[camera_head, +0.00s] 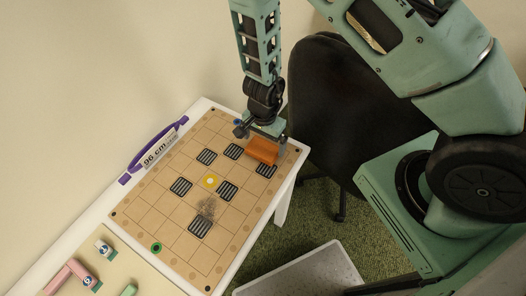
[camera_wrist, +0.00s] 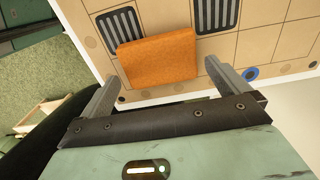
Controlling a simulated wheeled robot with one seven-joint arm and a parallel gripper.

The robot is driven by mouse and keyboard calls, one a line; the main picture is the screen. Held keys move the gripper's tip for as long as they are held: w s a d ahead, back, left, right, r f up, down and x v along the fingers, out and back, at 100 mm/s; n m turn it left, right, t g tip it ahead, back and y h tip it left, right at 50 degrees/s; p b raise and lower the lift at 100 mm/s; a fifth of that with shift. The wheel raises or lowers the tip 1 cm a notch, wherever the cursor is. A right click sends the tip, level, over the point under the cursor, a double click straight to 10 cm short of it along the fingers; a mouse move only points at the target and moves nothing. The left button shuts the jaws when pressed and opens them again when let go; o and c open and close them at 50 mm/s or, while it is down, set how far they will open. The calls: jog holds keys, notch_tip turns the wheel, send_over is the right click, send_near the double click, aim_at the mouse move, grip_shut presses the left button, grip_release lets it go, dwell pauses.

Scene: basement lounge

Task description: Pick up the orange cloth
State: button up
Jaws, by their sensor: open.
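The orange cloth (camera_head: 262,150) lies as a folded block on a tan game board near the board's right-hand end in the head view. It also shows in the wrist view (camera_wrist: 158,60), just beyond my fingertips and between their lines. My gripper (camera_head: 264,133) is over that end of the board, close beside the cloth. In the wrist view my gripper (camera_wrist: 164,90) is open with its two fingers spread wide and nothing between them. I cannot tell how high the fingers are above the board.
The tan board (camera_head: 160,207) with striped squares lies on a white table (camera_head: 285,190). A purple-handled item labelled 96 cm (camera_head: 153,151) lies along the back edge. Small blocks (camera_head: 104,248) sit at the lower left. A black chair (camera_head: 335,100) stands right beside the table.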

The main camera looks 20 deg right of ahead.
aim_at(264, 147)
notch_tip(264, 147, down, 2)
jog(key=shift+f+b, duration=0.1)
jog(key=shift+b, duration=0.25)
jog(key=c, duration=0.7)
notch_tip(264, 147, up, 10)
jog(key=p, duration=0.4)
